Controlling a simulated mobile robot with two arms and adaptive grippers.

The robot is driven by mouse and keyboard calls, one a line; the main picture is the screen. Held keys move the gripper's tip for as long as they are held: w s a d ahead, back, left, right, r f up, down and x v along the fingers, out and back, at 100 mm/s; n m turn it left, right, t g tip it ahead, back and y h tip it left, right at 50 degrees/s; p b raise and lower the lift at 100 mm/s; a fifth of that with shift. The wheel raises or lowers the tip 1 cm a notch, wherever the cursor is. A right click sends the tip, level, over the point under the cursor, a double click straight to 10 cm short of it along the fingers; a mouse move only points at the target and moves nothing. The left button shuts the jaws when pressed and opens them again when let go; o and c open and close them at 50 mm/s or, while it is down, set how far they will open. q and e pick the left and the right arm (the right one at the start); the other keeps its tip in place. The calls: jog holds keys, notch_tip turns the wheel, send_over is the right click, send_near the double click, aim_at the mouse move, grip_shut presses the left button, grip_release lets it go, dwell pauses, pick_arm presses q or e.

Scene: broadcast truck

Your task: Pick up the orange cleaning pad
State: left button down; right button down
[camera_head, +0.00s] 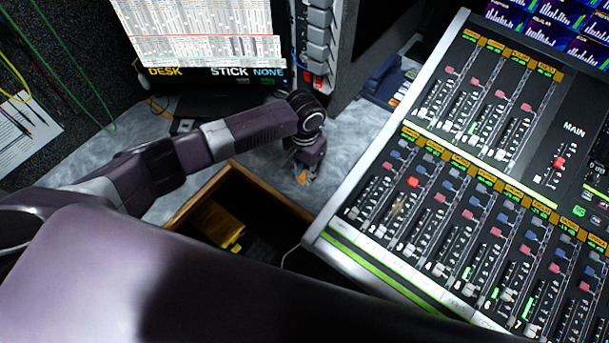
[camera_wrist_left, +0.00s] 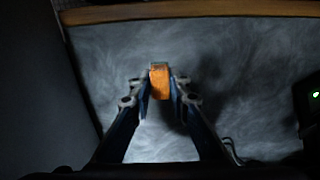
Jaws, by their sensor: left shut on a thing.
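The orange cleaning pad (camera_wrist_left: 160,82) is a small orange block with a paler top edge. In the left wrist view it sits between the fingertips of my left gripper (camera_wrist_left: 160,88), which is shut on it. In the head view the left gripper (camera_head: 303,172) points down over the grey surface, between the monitor and the mixing console. Only a small bit of orange, the pad (camera_head: 301,177), shows there at the fingertips. I cannot tell whether the pad is clear of the surface. My right gripper is not in view.
A wooden-edged open drawer (camera_head: 275,192) with a yellow item (camera_head: 217,223) inside lies just in front of the gripper. The mixing console (camera_head: 455,185) stands close on the right. A monitor (camera_head: 205,45) is behind. Bare grey desktop (camera_head: 352,132) lies right of the gripper.

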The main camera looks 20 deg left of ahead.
pick_arm(q)
jog(key=shift+r, duration=0.1)
notch_tip(320, 180, up, 20)
jog(key=shift+b, duration=0.35)
